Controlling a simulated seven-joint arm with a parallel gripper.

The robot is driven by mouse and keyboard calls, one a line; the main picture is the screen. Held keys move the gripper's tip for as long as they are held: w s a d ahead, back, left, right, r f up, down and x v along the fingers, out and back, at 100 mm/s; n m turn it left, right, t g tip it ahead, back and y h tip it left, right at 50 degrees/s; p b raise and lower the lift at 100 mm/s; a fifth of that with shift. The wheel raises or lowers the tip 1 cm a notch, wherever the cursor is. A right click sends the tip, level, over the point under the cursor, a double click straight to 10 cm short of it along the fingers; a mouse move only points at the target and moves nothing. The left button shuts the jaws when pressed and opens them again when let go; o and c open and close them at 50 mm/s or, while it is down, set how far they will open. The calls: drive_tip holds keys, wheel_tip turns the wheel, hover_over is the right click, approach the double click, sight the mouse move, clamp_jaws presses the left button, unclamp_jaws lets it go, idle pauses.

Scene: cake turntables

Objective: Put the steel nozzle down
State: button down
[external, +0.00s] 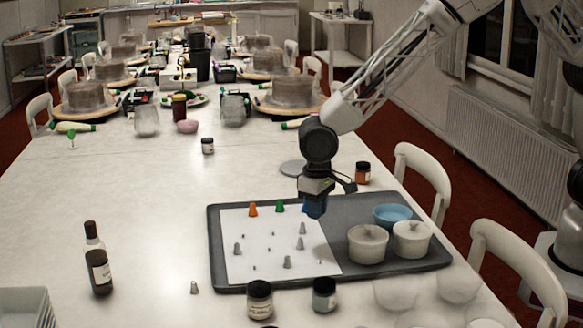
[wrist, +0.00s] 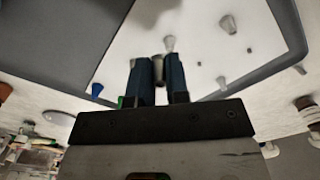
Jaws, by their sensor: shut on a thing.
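My gripper (external: 316,206) points down above the dark tray (external: 345,210), near the right part of its white sheet (external: 262,268). In the wrist view its two blue fingers (wrist: 160,80) are shut on a small grey steel nozzle (wrist: 158,69), held between the tips. The fingers hide this nozzle in the external view. Several other steel nozzles stand on the sheet, one (external: 287,262) near its front edge and one (external: 237,249) at its left. An orange nozzle (external: 253,209) and a green nozzle (external: 279,206) stand along its back edge. I cannot tell the held nozzle's height above the sheet.
One nozzle (external: 194,287) stands on the table left of the tray. A dark bottle (external: 98,262) stands farther left.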

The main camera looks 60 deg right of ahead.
drive_tip(key=w+d+f+m, duration=0.1)
drive_tip(key=w+d, duration=0.5)
drive_tip(key=d, duration=0.9)
drive_tip(key=w+d+f+m, duration=0.2)
drive_tip(key=w+d, duration=0.5)
drive_tip(key=d, duration=0.9)
drive_tip(key=w+d+f+m, duration=0.1)
drive_tip(key=w+d+m, duration=0.2)
drive_tip(key=d, duration=1.2)
drive_tip(key=shift+w+d+f, duration=0.15)
drive_tip(key=shift+w, duration=1.7)
drive_tip(key=shift+w, duration=0.1)
hover_over(301, 165)
drive_tip(key=shift+f, duration=0.75)
drive_tip(key=shift+f, duration=1.75)
drive_tip(key=shift+f, duration=0.1)
